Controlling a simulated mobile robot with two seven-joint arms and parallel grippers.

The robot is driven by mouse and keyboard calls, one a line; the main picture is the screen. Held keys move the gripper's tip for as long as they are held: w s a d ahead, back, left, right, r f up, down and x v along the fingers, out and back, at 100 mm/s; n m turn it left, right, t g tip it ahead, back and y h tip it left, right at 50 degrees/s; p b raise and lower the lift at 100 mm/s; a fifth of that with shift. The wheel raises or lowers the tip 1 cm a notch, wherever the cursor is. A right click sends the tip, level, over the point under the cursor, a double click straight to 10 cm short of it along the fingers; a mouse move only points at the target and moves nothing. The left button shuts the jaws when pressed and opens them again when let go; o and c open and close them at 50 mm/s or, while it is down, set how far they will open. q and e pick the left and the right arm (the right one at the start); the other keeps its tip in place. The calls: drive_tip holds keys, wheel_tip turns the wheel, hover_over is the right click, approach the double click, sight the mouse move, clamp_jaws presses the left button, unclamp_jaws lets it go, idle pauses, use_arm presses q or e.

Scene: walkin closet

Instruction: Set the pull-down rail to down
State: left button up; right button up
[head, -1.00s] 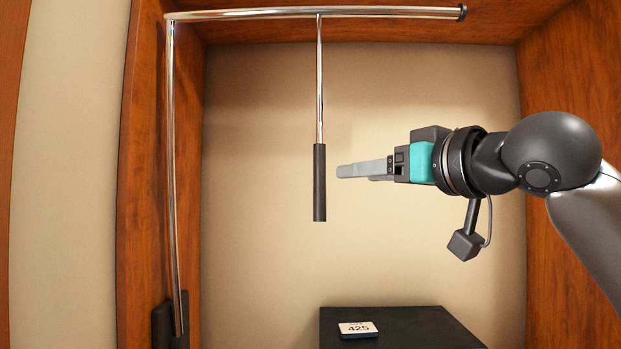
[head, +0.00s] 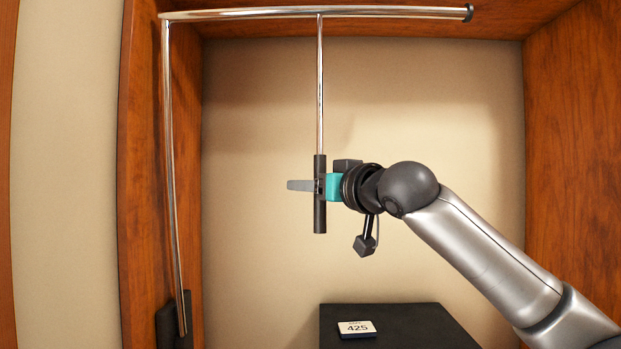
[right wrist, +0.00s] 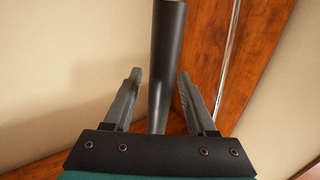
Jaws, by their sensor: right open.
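The pull-down rail (head: 300,14) is a chrome bar across the top of the closet bay, with a side arm (head: 170,150) running down the left panel. A chrome rod hangs from its middle and ends in a black handle (head: 320,215). My right gripper (head: 300,185) is at the handle, its fingers reaching past it to the left. In the right wrist view the black handle (right wrist: 166,60) stands between the two open fingers of the right gripper (right wrist: 158,85), with a gap on each side. My left gripper is not in view.
A black box-like unit (head: 400,320) stands below, with a small tag reading 425 (head: 356,329) on its top. Wooden panels (head: 570,130) close the bay at left and right. The beige back wall is bare.

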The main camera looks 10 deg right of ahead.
drive_tip(key=shift+w, duration=0.25)
clamp_jaws()
idle(0.3)
idle(0.9)
